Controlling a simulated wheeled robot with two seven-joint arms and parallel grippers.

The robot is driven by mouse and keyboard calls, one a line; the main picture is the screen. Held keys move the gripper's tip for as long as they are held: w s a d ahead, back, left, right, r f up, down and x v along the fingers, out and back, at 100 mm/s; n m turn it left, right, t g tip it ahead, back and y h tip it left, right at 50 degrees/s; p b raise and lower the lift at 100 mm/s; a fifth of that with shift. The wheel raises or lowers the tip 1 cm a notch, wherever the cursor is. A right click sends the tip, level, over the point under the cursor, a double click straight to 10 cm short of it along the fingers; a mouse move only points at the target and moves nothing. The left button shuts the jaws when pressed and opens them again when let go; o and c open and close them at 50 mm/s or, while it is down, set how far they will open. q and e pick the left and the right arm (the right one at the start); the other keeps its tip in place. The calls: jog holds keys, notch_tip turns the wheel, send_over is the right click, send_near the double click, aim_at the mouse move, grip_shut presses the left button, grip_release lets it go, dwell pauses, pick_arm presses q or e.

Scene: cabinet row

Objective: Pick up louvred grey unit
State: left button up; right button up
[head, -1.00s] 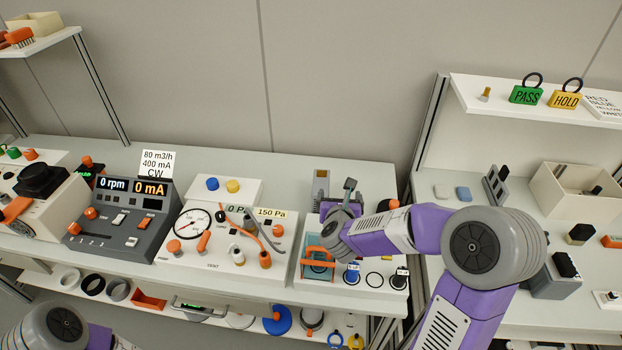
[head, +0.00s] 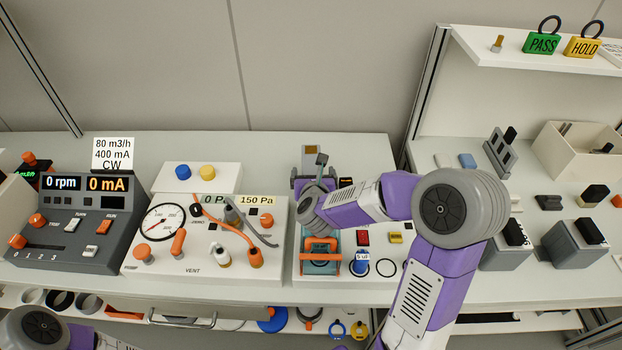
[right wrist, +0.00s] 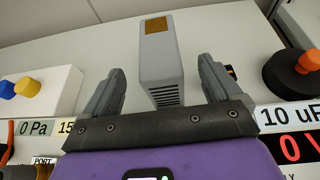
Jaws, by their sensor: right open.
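The louvred grey unit (right wrist: 162,62) is a narrow grey box with a brown-gold patch on top and dark slots low on its near face. It stands upright on the bench, and its top shows in the head view (head: 311,152) just behind my right gripper (head: 311,182). In the right wrist view my right gripper (right wrist: 161,80) is open, with one finger on each side of the unit's near part and visible gaps to both. How far the fingers reach along it I cannot tell. My left gripper is out of view.
In front of the unit is a white panel with an orange-handled teal part (head: 320,255). A white box with blue and yellow knobs (head: 196,178) and a gauge panel (head: 163,222) stand to the left. A black-and-orange knob (right wrist: 292,72) is at right. Bench behind the unit is clear.

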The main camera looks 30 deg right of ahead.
aim_at(312, 165)
jog(key=b+x, duration=0.1)
jog(key=x, duration=0.6)
jog(key=shift+w+f, duration=0.2)
jog(key=shift+w, duration=0.05)
grip_shut()
jog(key=shift+r, duration=0.15)
